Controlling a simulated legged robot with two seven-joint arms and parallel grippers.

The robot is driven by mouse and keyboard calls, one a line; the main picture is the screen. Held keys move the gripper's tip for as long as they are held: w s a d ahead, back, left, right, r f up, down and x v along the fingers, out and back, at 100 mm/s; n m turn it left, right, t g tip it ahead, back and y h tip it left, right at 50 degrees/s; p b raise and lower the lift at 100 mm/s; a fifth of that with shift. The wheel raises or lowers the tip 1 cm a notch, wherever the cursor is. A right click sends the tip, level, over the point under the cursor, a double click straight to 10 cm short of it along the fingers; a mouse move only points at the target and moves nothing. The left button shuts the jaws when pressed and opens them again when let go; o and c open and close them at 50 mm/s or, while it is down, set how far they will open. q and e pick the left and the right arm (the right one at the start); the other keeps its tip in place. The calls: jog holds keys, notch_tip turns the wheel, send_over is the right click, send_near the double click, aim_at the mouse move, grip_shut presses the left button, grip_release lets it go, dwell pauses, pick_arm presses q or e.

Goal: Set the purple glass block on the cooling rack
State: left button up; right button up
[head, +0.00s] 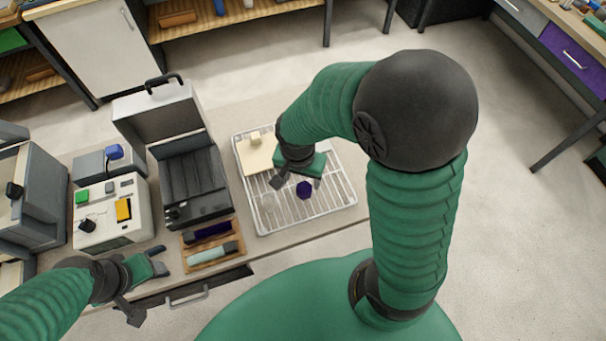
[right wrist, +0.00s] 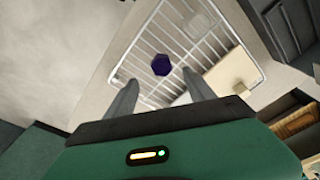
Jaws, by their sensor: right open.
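The purple glass block (head: 304,189) is a small dark hexagonal piece resting on the cooling rack (head: 335,206), a white wire rack on the table. In the right wrist view the block (right wrist: 161,65) lies on the rack's wires (right wrist: 142,82), beyond my fingertips. My right gripper (head: 296,184) is over the rack beside the block, open and empty. In the right wrist view its two fingers (right wrist: 158,85) are spread apart, with the block apart from both. My left gripper (head: 148,288) is at the table's front left, fingers spread, with nothing between them.
A cream plate with a small knob (head: 254,155) lies on the rack's back left. A faint clear piece (head: 268,202) sits at its front left. A wooden tray (head: 228,258) with purple and pale rods, an open grey case (head: 187,180) and a white device (head: 104,233) stand left.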

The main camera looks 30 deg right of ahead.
pick_arm(q)
jog(key=shift+w+a+f+b, duration=0.1)
jog(key=shift+a+f+b, duration=0.25)
jog(key=shift+f+b, duration=0.25)
pick_arm(e)
jog(key=shift+s+a+r+n+t+y, duration=0.2)
jog(key=shift+s+a+n, duration=0.3)
jog(key=shift+n, duration=1.2)
jog(key=shift+s+a+r+n+t+y, duration=0.15)
jog(key=shift+s+a+r+n+t, duration=0.35)
jog(key=shift+n, duration=1.2)
jog(key=shift+s+a+r+n+t+y, duration=0.25)
jog(key=shift+a+n, duration=0.45)
jog(key=shift+n, duration=1)
pick_arm(q)
jog(key=shift+a, duration=0.2)
pick_arm(e)
jog(key=shift+a+f, duration=0.15)
jog(key=shift+f, duration=0.05)
